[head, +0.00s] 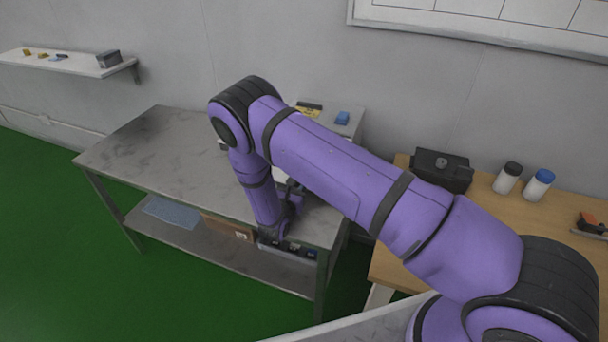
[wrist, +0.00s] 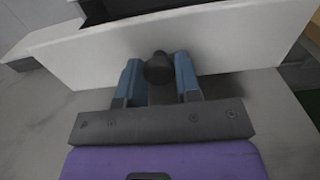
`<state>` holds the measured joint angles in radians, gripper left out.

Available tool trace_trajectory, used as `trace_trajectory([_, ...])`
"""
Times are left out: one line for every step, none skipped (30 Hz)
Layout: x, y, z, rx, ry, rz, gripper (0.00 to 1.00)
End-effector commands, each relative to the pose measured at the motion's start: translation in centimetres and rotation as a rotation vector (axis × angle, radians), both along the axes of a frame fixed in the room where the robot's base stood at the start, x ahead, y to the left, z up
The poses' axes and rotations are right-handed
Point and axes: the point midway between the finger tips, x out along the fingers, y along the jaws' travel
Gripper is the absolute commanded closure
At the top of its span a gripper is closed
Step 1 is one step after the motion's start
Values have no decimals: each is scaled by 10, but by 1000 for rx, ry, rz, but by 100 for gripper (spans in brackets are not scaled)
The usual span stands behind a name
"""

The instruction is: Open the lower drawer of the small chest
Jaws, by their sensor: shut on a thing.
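The small chest (head: 352,125) stands on the metal table, mostly hidden behind my arm in the head view. In the wrist view a white drawer front (wrist: 90,55) with a dark round knob (wrist: 158,68) fills the upper part. My gripper (wrist: 158,75) is shut on the knob, with one blue-grey finger on each side of it. A dark area shows behind the top edge of the drawer front; I cannot tell for sure how far the drawer is out.
The grey metal table (head: 150,145) is bare on its left. Its lower shelf holds a blue sheet (head: 172,212) and a cardboard box (head: 228,228). A yellow item and a blue item (head: 342,118) lie on the chest. A wooden table (head: 385,265) with a black box (head: 441,170) stands at right.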

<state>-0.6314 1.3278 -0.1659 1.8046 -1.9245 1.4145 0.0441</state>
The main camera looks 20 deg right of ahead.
Motion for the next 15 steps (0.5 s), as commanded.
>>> trace_trajectory([-9,9,0,0,1,6,100])
trace_trajectory([-13,11,0,0,1,5,100])
trace_trajectory([-17,14,0,0,0,4,100])
trace_trajectory([-20,16,0,0,0,5,100])
trace_trajectory([-23,18,0,0,0,4,100])
trace_trajectory([-25,19,0,0,0,3,100])
trace_trajectory([-26,19,0,0,0,2,100])
trace_trajectory([-27,19,0,0,0,1,100])
trace_trajectory([-27,19,0,0,-1,1,100])
trace_trajectory([-27,19,0,0,-1,1,100])
trace_trajectory([-27,19,0,0,-1,0,100])
trace_trajectory([-27,19,0,0,-1,0,100])
trace_trajectory([-27,19,0,0,-1,0,100])
trace_trajectory([-27,19,0,0,-1,0,100])
trace_trajectory([-27,19,0,0,-1,0,100])
